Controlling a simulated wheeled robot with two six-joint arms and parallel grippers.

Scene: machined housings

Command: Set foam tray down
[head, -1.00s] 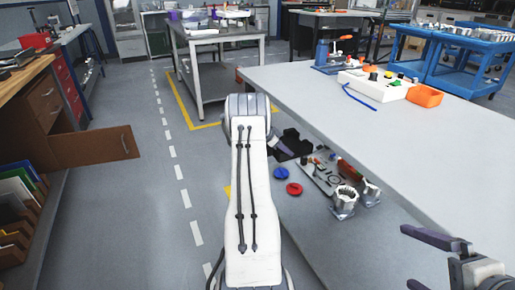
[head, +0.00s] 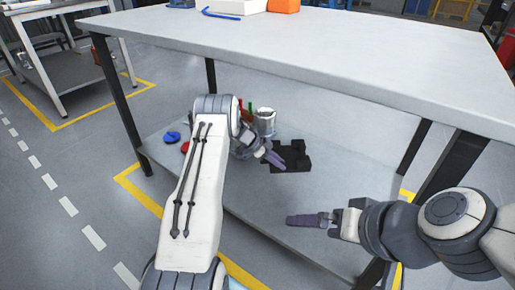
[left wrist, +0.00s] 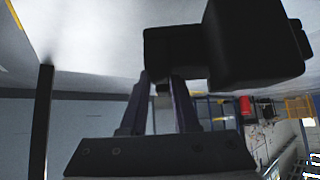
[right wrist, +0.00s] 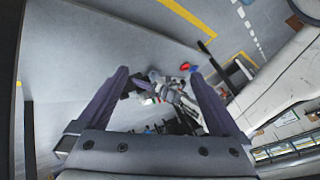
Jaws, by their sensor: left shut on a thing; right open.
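The foam tray (head: 293,156) is a black, blocky piece with raised parts, seen in the head view over the lower shelf of the table. My left gripper (head: 275,157) is shut on its left edge. In the left wrist view the tray (left wrist: 255,50) fills the upper right, with its near edge between the fingers (left wrist: 161,82). I cannot tell whether its underside touches the shelf. My right gripper (head: 308,220) is open and empty, in front of the tray to the lower right. Its spread fingers show in the right wrist view (right wrist: 158,75).
The grey tabletop (head: 330,55) overhangs the lower shelf (head: 340,182). A metal housing (head: 265,121), a blue disc (head: 172,137) and a red disc (head: 185,147) lie left of the tray. Dark table legs (head: 120,105) stand at the sides. The shelf right of the tray looks clear.

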